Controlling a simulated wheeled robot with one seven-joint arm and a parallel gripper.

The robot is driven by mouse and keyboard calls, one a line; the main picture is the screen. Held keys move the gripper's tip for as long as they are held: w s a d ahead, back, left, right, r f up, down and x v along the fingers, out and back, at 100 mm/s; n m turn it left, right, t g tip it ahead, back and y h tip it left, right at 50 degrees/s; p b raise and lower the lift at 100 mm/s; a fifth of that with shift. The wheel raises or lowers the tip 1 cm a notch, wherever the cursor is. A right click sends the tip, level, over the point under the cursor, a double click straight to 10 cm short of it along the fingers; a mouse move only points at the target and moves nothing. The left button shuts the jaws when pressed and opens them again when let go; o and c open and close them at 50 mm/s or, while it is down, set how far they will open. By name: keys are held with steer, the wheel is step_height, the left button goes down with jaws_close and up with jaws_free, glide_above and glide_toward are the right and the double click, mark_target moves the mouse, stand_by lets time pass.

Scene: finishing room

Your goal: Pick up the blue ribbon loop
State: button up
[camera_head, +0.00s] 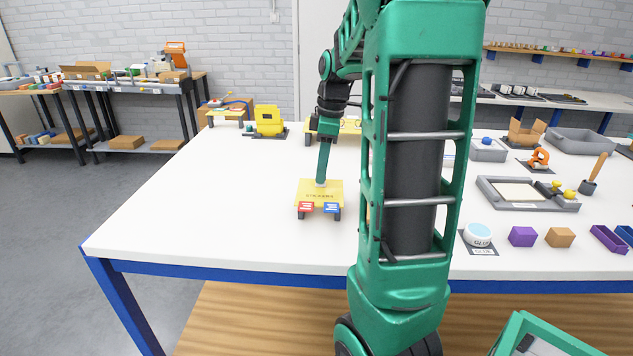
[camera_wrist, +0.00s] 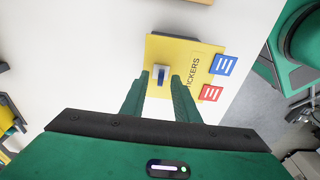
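A small blue loop (camera_wrist: 160,76) with a white part around it shows in the wrist view, over the yellow stickers board. In the wrist view my gripper (camera_wrist: 160,80) is open, with one green finger on each side of the loop and gaps between. I cannot tell how far above the board the fingertips are. In the head view my gripper (camera_head: 321,181) points down at the yellow board (camera_head: 312,190), and the loop is hidden or too small to make out.
A red label (camera_head: 305,207) and a blue label (camera_head: 331,208) sit at the board's front edge. A yellow stand (camera_head: 268,120) is at the back left. A glue pot (camera_head: 478,234), purple box (camera_head: 522,237) and grey tray (camera_head: 510,206) stand to the right. The table's left side is clear.

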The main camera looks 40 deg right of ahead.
steer(key=shift+f, duration=0.15)
jaws_close()
stand_by(0.4)
